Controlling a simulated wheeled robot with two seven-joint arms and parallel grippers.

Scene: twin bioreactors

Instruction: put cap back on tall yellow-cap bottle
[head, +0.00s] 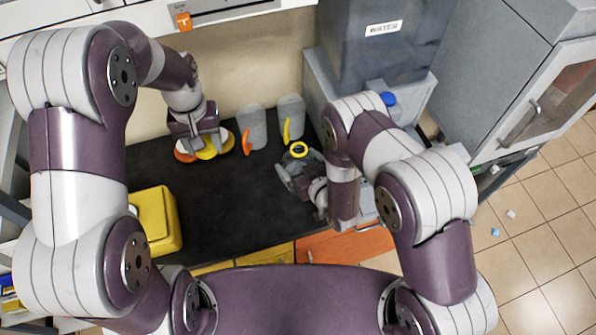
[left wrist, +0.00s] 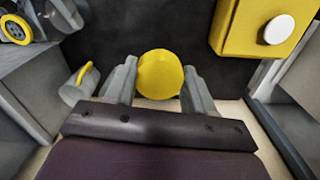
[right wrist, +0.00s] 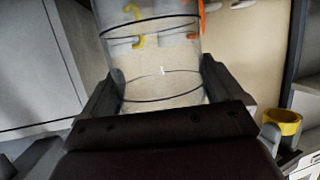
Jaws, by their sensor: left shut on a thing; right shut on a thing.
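My left gripper (head: 207,150) is shut on a round yellow cap (left wrist: 159,74), seen face-on between its fingers. The cap also shows in the right wrist view (right wrist: 282,120). My right gripper (head: 298,170) is shut on a clear bottle (right wrist: 158,60), which fills the space between its fingers. In the head view the bottle's yellow-ringed mouth (head: 299,150) points up at the camera. The ring also shows in the left wrist view (left wrist: 15,29), at the upper left corner. The cap is well left of the bottle and apart from it. My right gripper hides much of the bottle's body in the head view.
Two clear pitchers, one with an orange handle (head: 249,140) and one with a yellow handle (head: 288,128), stand at the back wall between my grippers. An orange lid (head: 184,156) lies by my left gripper. A yellow box (head: 160,222) stands front left. The dark countertop's middle (head: 235,205) is clear.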

